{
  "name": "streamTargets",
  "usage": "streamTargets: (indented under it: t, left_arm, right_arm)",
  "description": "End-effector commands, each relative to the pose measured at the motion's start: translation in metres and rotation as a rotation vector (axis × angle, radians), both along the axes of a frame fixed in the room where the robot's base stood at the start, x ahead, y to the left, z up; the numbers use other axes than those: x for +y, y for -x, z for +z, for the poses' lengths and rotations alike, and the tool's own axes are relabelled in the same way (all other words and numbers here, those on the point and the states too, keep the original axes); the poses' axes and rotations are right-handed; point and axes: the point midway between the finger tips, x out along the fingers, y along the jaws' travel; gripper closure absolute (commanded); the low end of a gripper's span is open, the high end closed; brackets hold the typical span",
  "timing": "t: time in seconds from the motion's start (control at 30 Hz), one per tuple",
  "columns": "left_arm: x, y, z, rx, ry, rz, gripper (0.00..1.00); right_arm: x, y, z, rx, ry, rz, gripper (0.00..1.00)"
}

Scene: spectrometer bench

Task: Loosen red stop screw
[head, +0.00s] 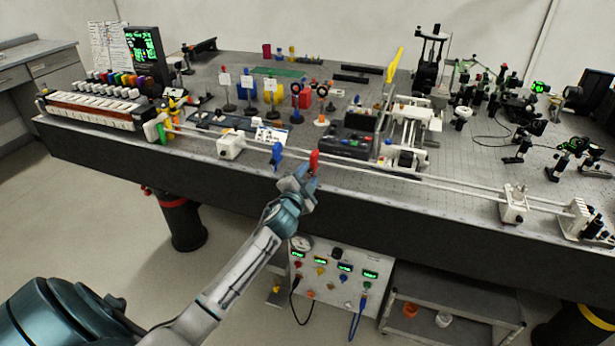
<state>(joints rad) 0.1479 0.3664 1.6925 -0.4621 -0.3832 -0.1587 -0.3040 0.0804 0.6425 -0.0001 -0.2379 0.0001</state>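A red upright piece (314,160), which looks like the red stop screw, stands on the white rail (385,176) near the front edge of the bench. A blue piece (277,155) stands on the same rail just to its left. My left gripper (304,176) is at the lower part of the red piece, reaching up from below. Its fingers overlap the red piece's base in the head view, so I cannot tell whether they touch it or are closed on it. My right gripper is out of view.
A white block (230,145) sits on the rail to the left, and another (513,205) to the right. A dark box with coloured buttons (346,145) is just behind the red piece. A panel with green displays (335,270) stands below the bench.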

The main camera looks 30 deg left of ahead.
Motion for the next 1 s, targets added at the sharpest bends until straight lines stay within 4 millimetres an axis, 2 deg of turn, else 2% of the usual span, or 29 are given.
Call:
streamTargets:
  t: [0.27,0.7,0.83,1.0]
  left_arm:
    - [-0.002,0.007,-0.001,-0.002,-0.001,-0.001,0.63]
    - [-0.021,0.086,-0.002,0.0,-0.001,-0.002,0.63]
    - [-0.024,0.099,-0.001,0.0,-0.002,0.0,0.63]
    - [-0.025,0.105,0.0,0.0,0.0,0.0,0.63]
  right_arm:
    - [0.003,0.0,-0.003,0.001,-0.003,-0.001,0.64]
    - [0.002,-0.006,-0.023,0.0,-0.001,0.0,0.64]
    - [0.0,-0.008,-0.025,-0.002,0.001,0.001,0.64]
    - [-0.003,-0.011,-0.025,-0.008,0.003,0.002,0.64]
